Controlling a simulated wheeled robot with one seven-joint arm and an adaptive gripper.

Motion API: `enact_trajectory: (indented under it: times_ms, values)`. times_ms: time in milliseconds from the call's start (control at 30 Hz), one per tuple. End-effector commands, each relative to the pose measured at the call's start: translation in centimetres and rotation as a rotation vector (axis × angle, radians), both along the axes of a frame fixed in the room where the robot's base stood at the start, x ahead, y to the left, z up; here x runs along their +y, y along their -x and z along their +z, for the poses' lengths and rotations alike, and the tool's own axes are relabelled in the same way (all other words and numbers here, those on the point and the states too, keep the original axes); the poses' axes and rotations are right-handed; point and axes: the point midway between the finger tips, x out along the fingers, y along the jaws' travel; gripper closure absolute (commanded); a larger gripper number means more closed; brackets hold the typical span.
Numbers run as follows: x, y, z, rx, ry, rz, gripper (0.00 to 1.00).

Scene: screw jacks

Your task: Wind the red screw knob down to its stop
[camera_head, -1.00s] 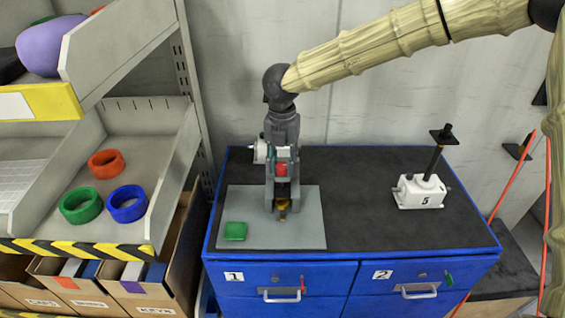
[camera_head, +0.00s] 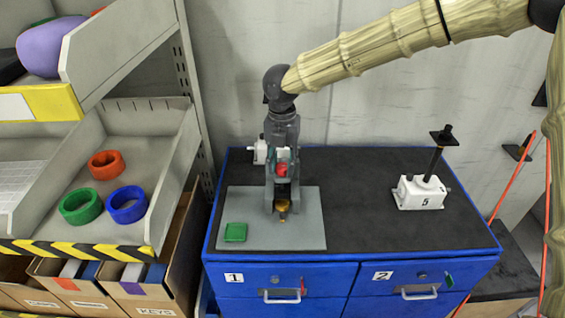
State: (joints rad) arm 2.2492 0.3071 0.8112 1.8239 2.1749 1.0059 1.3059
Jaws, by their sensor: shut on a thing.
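The red screw knob (camera_head: 282,169) shows between the fingers of my gripper (camera_head: 283,196), partly hidden by them. My gripper points down over the grey plate (camera_head: 305,235) on the bench and is shut on the knob. A small brass-coloured part (camera_head: 283,207) shows low between the fingertips, above the plate. The screw under the knob is mostly hidden, so how far down it sits cannot be told.
A white jack marked 5 (camera_head: 420,193) with a tall black screw stands on the right of the dark bench top (camera_head: 355,190). Another white body (camera_head: 260,152) is partly hidden behind my gripper. A green block (camera_head: 235,232) lies on the plate. Shelving (camera_head: 190,90) stands left.

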Motion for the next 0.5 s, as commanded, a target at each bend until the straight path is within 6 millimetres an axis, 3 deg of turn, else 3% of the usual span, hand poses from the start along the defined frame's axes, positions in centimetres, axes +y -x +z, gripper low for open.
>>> enact_trajectory:
  times_ms: [267, 300, 400, 500]
  values:
    - [0.09, -0.22, 0.38, -0.006, -0.004, -0.001, 0.92]
    - [0.09, -0.22, 0.38, -0.006, -0.004, -0.001, 0.67]
    - [0.08, -0.18, 0.33, -0.006, -0.003, 0.0, 0.48]
    - [0.05, -0.13, 0.23, -0.004, -0.002, 0.0, 0.46]
